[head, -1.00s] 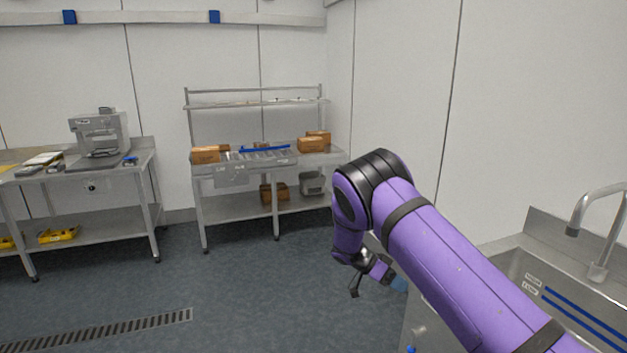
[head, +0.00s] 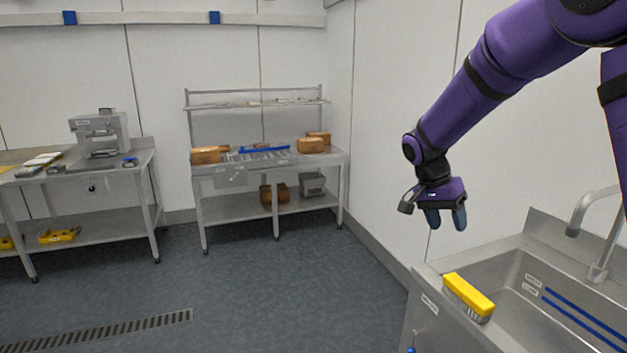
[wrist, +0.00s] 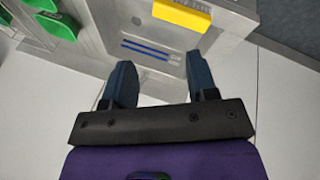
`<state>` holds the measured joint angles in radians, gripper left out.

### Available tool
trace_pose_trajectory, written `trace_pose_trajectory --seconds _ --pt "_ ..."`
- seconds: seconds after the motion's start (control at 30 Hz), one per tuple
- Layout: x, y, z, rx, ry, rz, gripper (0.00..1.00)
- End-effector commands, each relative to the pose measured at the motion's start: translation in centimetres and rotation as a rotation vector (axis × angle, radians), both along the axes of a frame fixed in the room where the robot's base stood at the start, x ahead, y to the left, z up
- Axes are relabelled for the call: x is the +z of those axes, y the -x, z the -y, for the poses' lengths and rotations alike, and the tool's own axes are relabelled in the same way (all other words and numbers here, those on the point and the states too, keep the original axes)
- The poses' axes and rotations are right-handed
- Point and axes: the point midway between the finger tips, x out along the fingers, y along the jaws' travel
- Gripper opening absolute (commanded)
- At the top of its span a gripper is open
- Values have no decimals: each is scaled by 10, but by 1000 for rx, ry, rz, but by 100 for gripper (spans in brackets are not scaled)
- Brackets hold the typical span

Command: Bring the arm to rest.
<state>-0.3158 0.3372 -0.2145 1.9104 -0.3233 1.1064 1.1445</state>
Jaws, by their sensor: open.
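My arm is raised on the right of the head view, bent high. My gripper (head: 446,218) points down in the air above the left edge of the sink unit. It also shows in the wrist view (wrist: 161,84), its two dark blue fingers spread apart with nothing between them. The gripper is apart from every surface.
A yellow brush (head: 468,297) lies on the left rim of the steel sink (head: 515,262); the tap (head: 598,225) stands at right. Green objects (wrist: 57,24) show in the wrist view. A packing bench (head: 270,165) and a left table (head: 110,171) stand beyond clear floor.

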Motion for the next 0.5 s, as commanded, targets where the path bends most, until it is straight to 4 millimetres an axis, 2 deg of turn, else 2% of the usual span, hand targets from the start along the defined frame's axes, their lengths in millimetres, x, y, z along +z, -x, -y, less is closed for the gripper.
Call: trace_pose_trajectory --seconds 0.03,0.2,0.5 --pt "13 10 4 22 -28 12 53" --pt "46 45 10 121 -114 39 53" --pt "94 112 17 313 -227 115 53"
